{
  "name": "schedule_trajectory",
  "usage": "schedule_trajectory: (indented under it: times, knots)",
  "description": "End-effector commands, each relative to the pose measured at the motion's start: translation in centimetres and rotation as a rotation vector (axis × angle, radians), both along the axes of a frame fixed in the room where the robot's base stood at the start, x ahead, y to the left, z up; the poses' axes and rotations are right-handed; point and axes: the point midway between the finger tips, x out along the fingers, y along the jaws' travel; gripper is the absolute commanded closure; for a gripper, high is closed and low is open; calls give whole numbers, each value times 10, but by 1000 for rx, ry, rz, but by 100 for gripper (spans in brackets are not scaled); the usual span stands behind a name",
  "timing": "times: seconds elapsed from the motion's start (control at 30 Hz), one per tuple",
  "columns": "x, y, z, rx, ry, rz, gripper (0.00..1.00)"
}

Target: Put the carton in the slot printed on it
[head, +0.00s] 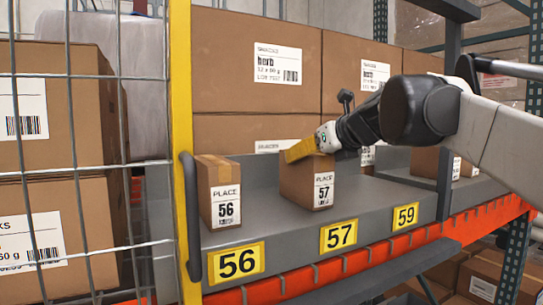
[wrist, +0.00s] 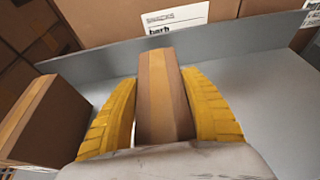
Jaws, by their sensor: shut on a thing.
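A small brown carton (head: 305,182) with a white label reading PLACE 57 stands on the grey shelf, upright, behind the yellow plate 57 (head: 338,235). My gripper (head: 313,148) comes from the right with yellow fingers on the carton's top. In the wrist view my gripper (wrist: 162,105) has its fingers on both sides of the carton (wrist: 158,85). A second carton (head: 217,191), labelled PLACE 56, stands to the left behind the yellow plate 56 (head: 236,262); it also shows in the wrist view (wrist: 45,120). Whether the held carton's base touches the shelf is hard to tell.
Large brown boxes (head: 250,60) stand behind the low back wall. A yellow post (head: 181,130) and wire mesh (head: 80,165) stand at the left.

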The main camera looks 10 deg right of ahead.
Motion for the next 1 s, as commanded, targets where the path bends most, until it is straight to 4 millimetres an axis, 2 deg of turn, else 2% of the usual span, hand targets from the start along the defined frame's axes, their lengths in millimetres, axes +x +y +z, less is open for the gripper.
schedule_trajectory:
  times: [0.2, 0.23, 0.27, 0.3, 0.67, 0.77, 1.0]
  knots:
    - [0, 0, -3, 0, -1, 0, 89]
    - [0, 0, -3, 0, 0, 0, 39]
    - [0, 0, -2, 0, 0, 0, 29]
    - [0, 0, -2, 0, 0, 0, 27]
    - [-2, -1, 2, 0, 0, -1, 27]
    - [-15, -6, 7, 1, 0, -3, 27]
    - [-63, -22, 28, 1, 0, -4, 27]
